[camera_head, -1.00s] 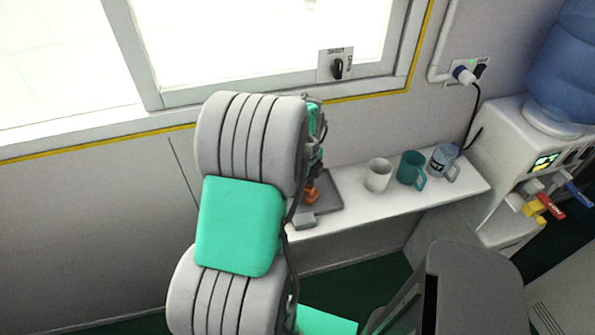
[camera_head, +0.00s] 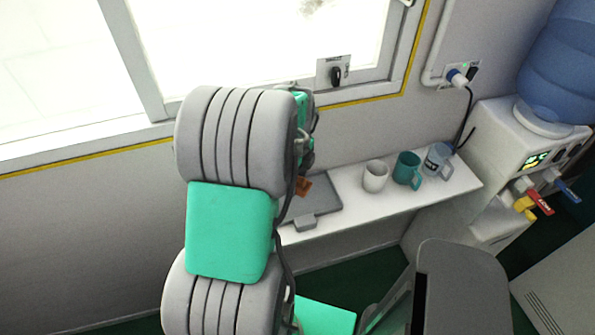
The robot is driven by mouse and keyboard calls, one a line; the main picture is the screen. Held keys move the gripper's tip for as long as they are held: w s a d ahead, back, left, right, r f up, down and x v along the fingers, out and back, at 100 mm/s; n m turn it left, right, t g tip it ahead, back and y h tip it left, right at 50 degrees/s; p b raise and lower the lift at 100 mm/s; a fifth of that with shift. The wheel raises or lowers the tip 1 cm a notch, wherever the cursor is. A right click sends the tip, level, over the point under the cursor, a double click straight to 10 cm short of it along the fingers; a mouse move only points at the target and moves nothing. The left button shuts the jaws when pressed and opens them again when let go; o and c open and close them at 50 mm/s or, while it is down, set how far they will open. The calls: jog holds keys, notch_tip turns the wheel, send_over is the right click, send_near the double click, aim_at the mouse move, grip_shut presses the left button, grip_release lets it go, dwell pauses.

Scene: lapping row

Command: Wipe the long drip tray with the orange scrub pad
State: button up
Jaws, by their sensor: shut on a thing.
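The long drip tray (camera_head: 322,205) is a flat grey slab on the white shelf, left of the mugs. My arm hides its left part. The orange scrub pad (camera_head: 304,187) shows as a small patch at the tray's far side, just right of my arm. My gripper (camera_head: 306,164) is mostly hidden behind my own arm links and is shut on the pad, just above it. I cannot tell whether the pad touches the tray.
A white mug (camera_head: 375,176), a teal mug (camera_head: 407,170) and a grey-blue mug (camera_head: 438,160) stand on the shelf (camera_head: 395,206) right of the tray. A water dispenser (camera_head: 505,150) stands at the right. The window wall closes off the back.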

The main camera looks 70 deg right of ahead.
jog(key=shift+r+p, duration=0.55)
jog(key=shift+r, duration=0.55)
